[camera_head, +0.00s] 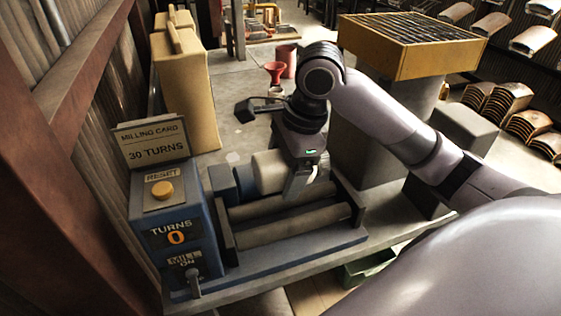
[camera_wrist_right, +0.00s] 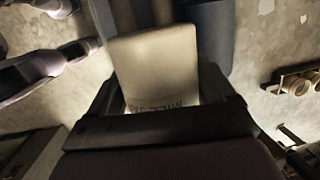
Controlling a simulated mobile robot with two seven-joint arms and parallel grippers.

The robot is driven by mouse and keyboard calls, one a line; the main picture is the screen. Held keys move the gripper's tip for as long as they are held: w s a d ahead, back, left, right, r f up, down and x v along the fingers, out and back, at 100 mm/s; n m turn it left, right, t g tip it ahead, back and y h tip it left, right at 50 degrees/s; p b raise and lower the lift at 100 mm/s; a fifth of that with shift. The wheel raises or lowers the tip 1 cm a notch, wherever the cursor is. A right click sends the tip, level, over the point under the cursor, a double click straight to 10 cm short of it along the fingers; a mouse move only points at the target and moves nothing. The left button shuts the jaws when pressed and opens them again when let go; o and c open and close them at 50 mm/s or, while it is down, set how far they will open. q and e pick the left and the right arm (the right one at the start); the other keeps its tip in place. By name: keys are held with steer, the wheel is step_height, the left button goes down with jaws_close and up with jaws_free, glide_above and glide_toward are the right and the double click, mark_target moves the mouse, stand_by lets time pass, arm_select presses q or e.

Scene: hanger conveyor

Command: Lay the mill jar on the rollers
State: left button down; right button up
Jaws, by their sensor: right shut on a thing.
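The mill jar (camera_head: 269,172) is a pale cream cylinder lying on its side at the rear of the mill. My right gripper (camera_head: 301,184) is shut on it near its right end. In the right wrist view the jar (camera_wrist_right: 155,60) sits between the two fingers, with dark lettering partly hidden by the gripper. The rollers (camera_head: 292,228) are two long grey bars in the blue mill frame. The jar shows just above and behind the rear roller (camera_head: 262,208); I cannot tell whether it touches. My left gripper is not in view.
The blue control box (camera_head: 177,240) at left reads TURNS 0 and MILL ON, with a yellow reset button (camera_head: 162,190). A card reading 30 TURNS (camera_head: 152,143) stands on it.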

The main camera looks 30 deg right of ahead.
steer(key=shift+f, duration=0.75)
steer(key=shift+f+b, duration=0.45)
steer(key=shift+f, duration=0.05)
steer(key=shift+f+b, duration=0.7)
steer(key=shift+f, duration=0.1)
step_height(320, 180, down, 4)
steer(key=b, duration=0.3)
steer(key=shift+r, duration=0.2)
steer(key=shift+s+f, duration=0.15)
steer(key=shift+f, duration=0.15)
